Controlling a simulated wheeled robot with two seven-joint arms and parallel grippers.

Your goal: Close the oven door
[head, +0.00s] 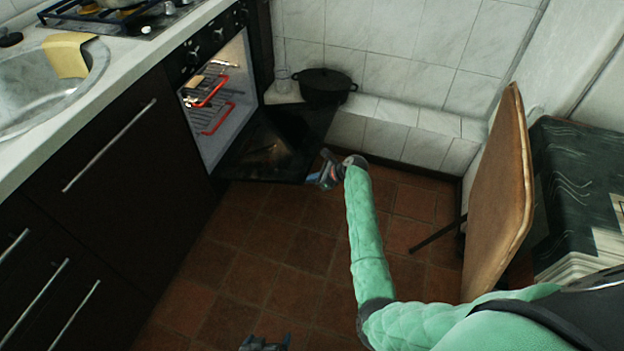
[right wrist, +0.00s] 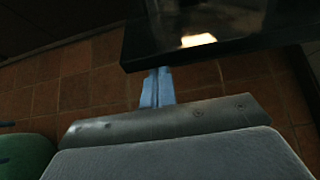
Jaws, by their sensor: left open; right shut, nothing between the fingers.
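The oven (head: 217,95) stands in the dark counter front, with its lit cavity and red-edged racks in view. Its dark glass door (head: 262,152) hangs open, extending out from the cavity toward the right. My right gripper (head: 324,173) is shut and empty beside the door's outer edge. In the right wrist view the closed fingers (right wrist: 157,87) reach to the edge of the dark door (right wrist: 225,35), their tips partly hidden by it; I cannot tell if they touch. My left gripper (head: 265,343) is open and empty, low at the bottom edge, far from the door.
A black pot (head: 325,87) and a glass (head: 281,80) stand on the tiled ledge behind the door. A brown chair back or folding panel (head: 497,195) and a dark patterned table (head: 575,190) are at right. The tiled floor (head: 265,255) before the cabinets is clear.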

